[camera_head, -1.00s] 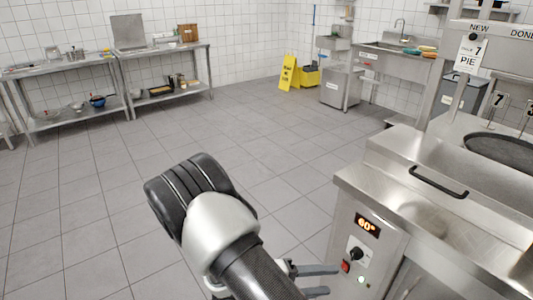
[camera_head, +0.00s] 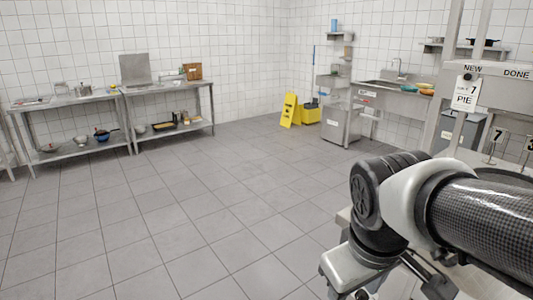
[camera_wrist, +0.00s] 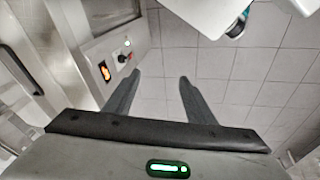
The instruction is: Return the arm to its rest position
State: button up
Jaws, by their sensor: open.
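My gripper (camera_wrist: 160,80) shows in the wrist view with its two dark fingers apart and nothing between them. Bare floor tiles show beyond the fingertips, and the steel appliance's control panel is on the left. In the head view my arm (camera_head: 470,225) is folded at the lower right, in front of the steel appliance. The gripper's fingers cannot be made out clearly there.
The steel appliance (camera_wrist: 85,55) with a lit display stands close beside my gripper. A yellow floor sign (camera_head: 289,109) and a steel sink unit (camera_head: 345,122) are at the back. Steel shelving tables (camera_head: 70,100) line the left wall. The tiled floor in the middle is clear.

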notch_tip(320, 180, up, 24)
jog(key=s+m+t+y+p, duration=0.1)
jog(key=m+p, duration=0.3)
jog(key=p, duration=1.6)
jog(key=shift+s+a+r+m+t+p, duration=0.25)
jog(key=shift+s+m+t+p, duration=0.1)
jog(key=shift+t, duration=0.35)
